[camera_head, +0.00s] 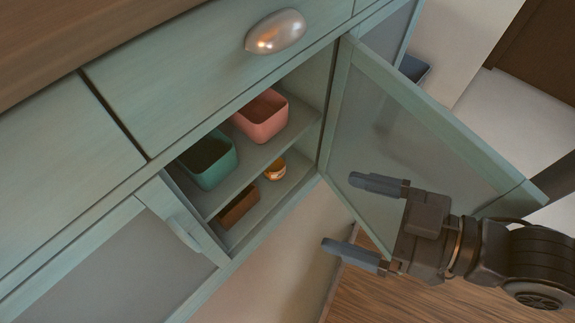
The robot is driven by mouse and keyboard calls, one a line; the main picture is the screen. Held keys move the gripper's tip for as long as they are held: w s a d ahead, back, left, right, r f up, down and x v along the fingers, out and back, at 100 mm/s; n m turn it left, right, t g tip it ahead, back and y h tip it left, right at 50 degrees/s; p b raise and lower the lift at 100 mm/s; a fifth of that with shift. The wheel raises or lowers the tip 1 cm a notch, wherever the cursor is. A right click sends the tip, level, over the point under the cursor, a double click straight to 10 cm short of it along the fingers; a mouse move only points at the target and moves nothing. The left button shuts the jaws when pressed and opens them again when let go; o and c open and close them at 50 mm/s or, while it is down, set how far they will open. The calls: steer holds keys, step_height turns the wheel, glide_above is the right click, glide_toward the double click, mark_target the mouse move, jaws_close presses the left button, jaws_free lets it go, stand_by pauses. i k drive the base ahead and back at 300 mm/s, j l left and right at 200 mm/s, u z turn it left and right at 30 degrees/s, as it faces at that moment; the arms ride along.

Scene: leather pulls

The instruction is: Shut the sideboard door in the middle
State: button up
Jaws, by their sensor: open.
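The middle sideboard door (430,140) is a pale green frame with a grey, glass-like panel. It stands wide open, hinged at the right side of the middle compartment. The compartment's inside shows, with a shelf (255,157). My gripper (352,217) is open and empty, with its two fingers pointing left. It appears in front of the lower part of the door and covers some of it. I cannot tell whether it touches the door. The door's handle is not visible.
On the shelf are a pink bin (262,117) and a green bin (207,162). Below are a brown box (238,207) and a small orange jar (275,170). The left door (120,270) is shut. A drawer with a metal cup pull (276,32) is above. A dark bin (413,69) shows behind the open door.

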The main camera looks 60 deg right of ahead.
mark_target(379, 121)
steer(key=k+l+u, duration=0.1)
steer(key=u, duration=0.35)
steer(key=k+l+u, duration=0.1)
steer(key=u, duration=0.4)
steer(key=k+l+u, duration=0.1)
steer(key=k+u, duration=0.4)
steer(key=k+l+z, duration=0.1)
steer(key=k+z, duration=0.4)
steer(key=k+l+z, duration=0.35)
steer(key=k+z, duration=0.15)
